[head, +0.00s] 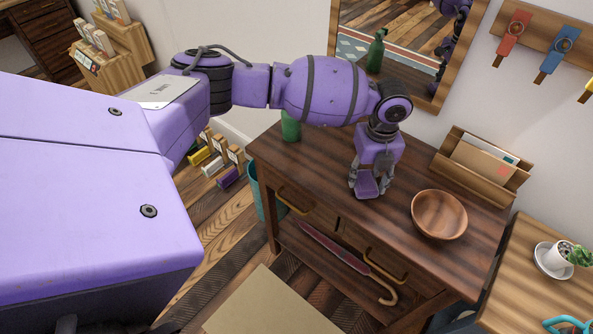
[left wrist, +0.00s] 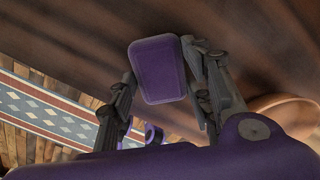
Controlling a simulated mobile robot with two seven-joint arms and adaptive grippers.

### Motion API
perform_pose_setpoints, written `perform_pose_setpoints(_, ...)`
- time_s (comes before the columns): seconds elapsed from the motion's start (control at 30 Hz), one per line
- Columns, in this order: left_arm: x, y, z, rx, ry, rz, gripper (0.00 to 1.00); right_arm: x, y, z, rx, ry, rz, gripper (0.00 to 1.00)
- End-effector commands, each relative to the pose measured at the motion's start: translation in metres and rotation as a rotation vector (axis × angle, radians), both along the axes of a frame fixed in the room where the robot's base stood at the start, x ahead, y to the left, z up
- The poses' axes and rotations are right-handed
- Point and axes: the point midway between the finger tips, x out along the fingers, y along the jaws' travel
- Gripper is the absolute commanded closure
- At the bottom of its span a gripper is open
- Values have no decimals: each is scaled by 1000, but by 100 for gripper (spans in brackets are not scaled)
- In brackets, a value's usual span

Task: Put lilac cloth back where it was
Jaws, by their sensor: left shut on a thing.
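The lilac cloth (head: 367,186) shows as a small folded purple pad at my left gripper (head: 368,188), over the dark wooden table (head: 320,160). In the left wrist view the cloth (left wrist: 157,68) is a rounded rectangle between the two fingers of my left gripper (left wrist: 160,80). The fingers are shut on it. I cannot tell whether the cloth touches the tabletop. The gripper points down, left of the brown wooden bowl (head: 439,214). My right gripper is not in view.
A letter rack (head: 470,178) stands behind the bowl. A green bottle (head: 290,127) stands at the table's back left, partly behind my arm. A mirror (head: 350,45) hangs behind. A side table (head: 530,275) with a potted plant (head: 562,254) is at right. Bare tabletop lies left of the gripper.

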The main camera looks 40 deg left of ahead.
Motion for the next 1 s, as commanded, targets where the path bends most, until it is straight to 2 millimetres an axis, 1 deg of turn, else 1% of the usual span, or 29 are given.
perform_pose_setpoints(0.17,0,0,1,-1,-1,0,75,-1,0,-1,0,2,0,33)
perform_pose_setpoints(0.27,0,0,-3,-1,1,0,75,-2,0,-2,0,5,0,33)
perform_pose_setpoints(0.3,0,0,-2,-1,-1,0,50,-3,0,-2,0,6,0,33)
perform_pose_setpoints(0.4,0,0,-2,-1,-1,0,37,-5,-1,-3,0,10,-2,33)
perform_pose_setpoints(0.43,0,0,-2,-1,-1,0,35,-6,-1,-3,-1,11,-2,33)
perform_pose_setpoints(0.77,0,0,1,0,-1,0,35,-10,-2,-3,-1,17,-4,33)
perform_pose_setpoints(0.87,1,0,10,-2,-3,0,35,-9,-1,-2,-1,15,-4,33)
perform_pose_setpoints(0.97,1,0,27,-2,-4,-1,35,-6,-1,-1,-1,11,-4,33)
perform_pose_setpoints(1.0,1,0,36,-2,-6,-2,35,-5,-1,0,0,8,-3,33)
